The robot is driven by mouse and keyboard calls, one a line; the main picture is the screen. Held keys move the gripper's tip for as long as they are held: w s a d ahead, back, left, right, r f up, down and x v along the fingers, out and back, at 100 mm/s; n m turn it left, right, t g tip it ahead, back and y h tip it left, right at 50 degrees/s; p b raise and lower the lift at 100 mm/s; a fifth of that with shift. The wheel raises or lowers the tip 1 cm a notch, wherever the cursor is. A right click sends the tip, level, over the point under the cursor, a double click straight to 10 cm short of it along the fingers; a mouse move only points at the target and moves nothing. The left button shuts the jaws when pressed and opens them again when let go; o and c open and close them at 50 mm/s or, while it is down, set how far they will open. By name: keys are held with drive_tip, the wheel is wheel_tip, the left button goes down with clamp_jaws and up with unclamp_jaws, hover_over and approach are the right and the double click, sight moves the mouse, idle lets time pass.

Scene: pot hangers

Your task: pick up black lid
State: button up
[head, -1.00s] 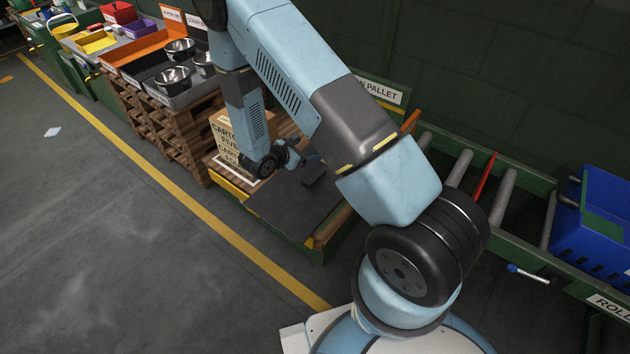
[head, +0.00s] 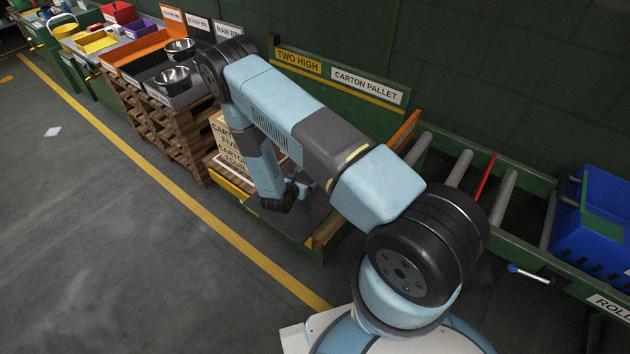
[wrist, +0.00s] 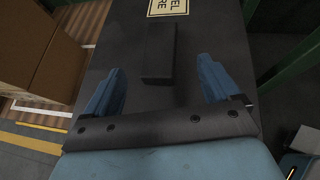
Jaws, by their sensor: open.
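The black lid is a flat dark panel with a raised block handle (wrist: 159,52) on top. In the wrist view its surface (wrist: 206,30) fills the middle, with a cream label at the top edge. In the head view the lid (head: 312,216) lies on the pallet station, partly hidden by my arm. My gripper (wrist: 162,82) is open above the lid, one blue finger on each side of the handle's line. The handle lies ahead of and between the fingers, with nothing gripped. In the head view my gripper is largely hidden behind my wrist.
A cardboard carton (head: 229,146) stands left of the lid; it also shows in the wrist view (wrist: 55,65). Behind is a green board (head: 340,95) with signs. A roller conveyor (head: 505,190) and blue crate (head: 603,215) are at right. Metal bowls (head: 173,78) sit in bins at left.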

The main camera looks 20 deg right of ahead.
drive_tip(key=shift+x, duration=3.7)
drive_tip(key=shift+w+a+f, duration=0.1)
drive_tip(key=shift+a, duration=0.05)
drive_tip(key=c, duration=1.5)
